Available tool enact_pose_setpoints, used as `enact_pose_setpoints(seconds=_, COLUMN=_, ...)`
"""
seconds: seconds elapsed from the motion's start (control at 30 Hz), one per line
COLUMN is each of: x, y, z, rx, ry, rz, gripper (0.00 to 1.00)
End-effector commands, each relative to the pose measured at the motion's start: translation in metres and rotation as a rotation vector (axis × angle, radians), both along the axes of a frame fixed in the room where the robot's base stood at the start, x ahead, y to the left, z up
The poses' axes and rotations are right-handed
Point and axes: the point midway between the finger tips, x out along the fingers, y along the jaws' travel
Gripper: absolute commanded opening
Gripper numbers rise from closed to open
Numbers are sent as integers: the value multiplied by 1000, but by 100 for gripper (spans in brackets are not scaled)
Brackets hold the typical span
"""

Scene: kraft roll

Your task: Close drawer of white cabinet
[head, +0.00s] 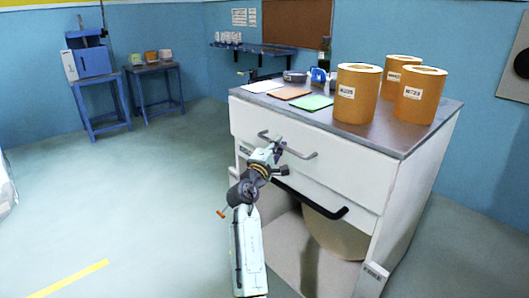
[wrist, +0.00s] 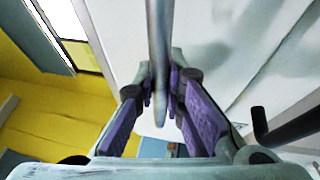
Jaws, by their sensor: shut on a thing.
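The white cabinet (head: 375,228) stands right of centre in the head view. Its upper drawer (head: 335,172) has a silver bar handle (head: 305,155). My gripper (head: 277,150) is at the left part of this handle. In the wrist view, the grey handle bar (wrist: 159,45) runs between the two fingers of my gripper (wrist: 162,100), which are shut on it. A black handle (head: 310,198) sits lower on the cabinet front; its end also shows at the right of the wrist view (wrist: 290,127). I cannot tell how far the upper drawer stands out.
Several brown paper rolls (head: 357,95), an orange sheet (head: 289,93) and a green sheet (head: 312,103) are on the cabinet's grey top. An open bay below holds a large tan round thing (head: 338,235). Blue tables (head: 153,70) stand far left. The floor left is clear.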

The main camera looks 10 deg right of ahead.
Motion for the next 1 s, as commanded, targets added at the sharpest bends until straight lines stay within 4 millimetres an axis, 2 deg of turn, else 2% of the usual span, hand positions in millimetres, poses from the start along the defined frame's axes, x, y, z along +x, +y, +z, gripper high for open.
enact_pose_setpoints(seconds=0.2, x=9, y=-14, z=1, rx=1, ry=-2, rz=0, gripper=0)
enact_pose_setpoints(seconds=0.63, x=12, y=-17, z=2, rx=2, ry=-5, rz=1, gripper=0)
enact_pose_setpoints(seconds=0.67, x=12, y=-17, z=3, rx=2, ry=-5, rz=1, gripper=12)
enact_pose_setpoints(seconds=0.93, x=11, y=-16, z=1, rx=1, ry=-2, rz=0, gripper=30)
enact_pose_setpoints(seconds=1.0, x=11, y=-16, z=0, rx=1, ry=-1, rz=0, gripper=31)
